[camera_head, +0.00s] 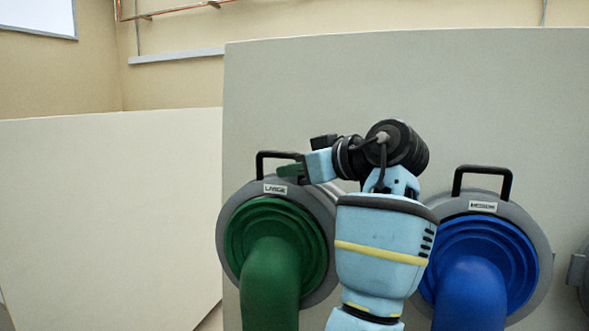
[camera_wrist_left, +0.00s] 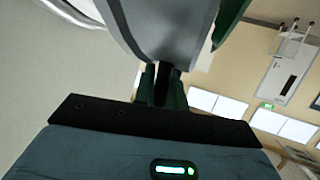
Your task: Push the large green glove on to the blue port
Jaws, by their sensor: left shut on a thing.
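The large green glove (camera_head: 268,285) hangs from a grey ring (camera_head: 228,233) labelled LARGE, with a black handle (camera_head: 262,155) on top. The ring stands in front of or against the grey panel; I cannot tell whether there is a gap. My left gripper (camera_head: 292,170) is shut on the handle. The wrist view shows its green fingers (camera_wrist_left: 162,87) on both sides of the black bar, under the grey ring (camera_wrist_left: 172,28). A bit of green glove (camera_wrist_left: 229,18) shows beyond. No bare blue port is visible; whatever is behind the green glove's ring is hidden. My right gripper is not in view.
A blue glove (camera_head: 470,295) on a grey ring with its own black handle (camera_head: 484,172) stands to the right, partly behind my left arm. Another grey fitting (camera_head: 578,272) is at the right edge. The grey panel (camera_head: 470,90) is bare above. A pale wall (camera_head: 110,210) stands left.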

